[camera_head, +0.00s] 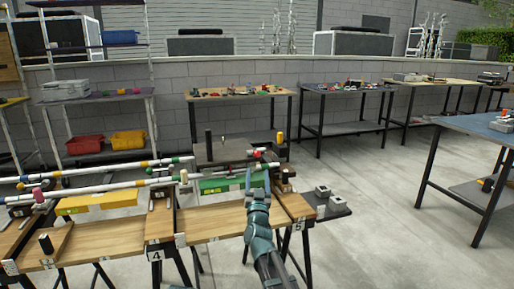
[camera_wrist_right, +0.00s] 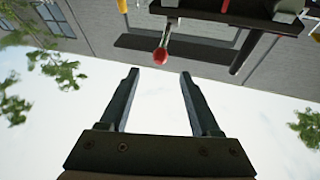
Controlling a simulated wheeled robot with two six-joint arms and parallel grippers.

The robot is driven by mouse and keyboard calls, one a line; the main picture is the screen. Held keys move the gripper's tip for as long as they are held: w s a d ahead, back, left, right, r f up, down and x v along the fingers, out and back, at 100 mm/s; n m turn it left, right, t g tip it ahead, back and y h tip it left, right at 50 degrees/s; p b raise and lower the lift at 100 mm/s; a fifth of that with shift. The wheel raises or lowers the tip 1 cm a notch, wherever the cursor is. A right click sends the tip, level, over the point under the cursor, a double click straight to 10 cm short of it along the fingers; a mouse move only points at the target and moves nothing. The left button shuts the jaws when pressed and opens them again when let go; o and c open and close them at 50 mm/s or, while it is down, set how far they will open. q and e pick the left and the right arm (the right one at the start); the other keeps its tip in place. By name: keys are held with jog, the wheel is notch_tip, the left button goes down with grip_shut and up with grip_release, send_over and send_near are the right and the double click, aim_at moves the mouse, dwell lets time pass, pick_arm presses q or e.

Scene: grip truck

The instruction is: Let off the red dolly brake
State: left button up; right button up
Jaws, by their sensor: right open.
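A red ball-shaped knob (camera_wrist_right: 160,56) on a thin lever, likely the red dolly brake, shows in the right wrist view. It lies just beyond the fingertips, roughly centred between them. My right gripper (camera_wrist_right: 159,72) is open and empty, with its two dark fingers apart on either side. In the head view my right gripper (camera_head: 250,180) is over the far edge of the wooden bench, beside a green case (camera_head: 222,184). A small red spot (camera_head: 257,154) shows just past it; I cannot tell whether it is the same knob. My left gripper is not in view.
A dark platform (camera_head: 222,150) stands behind the bench. A side shelf with grey blocks (camera_head: 330,197) is at right. The concrete floor right of it is clear.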

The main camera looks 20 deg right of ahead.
jog(key=p+x, duration=0.5)
jog(key=x, duration=0.9)
jog(key=shift+s, duration=0.15)
jog(key=shift+c, duration=0.3)
grip_shut()
dwell(0.8)
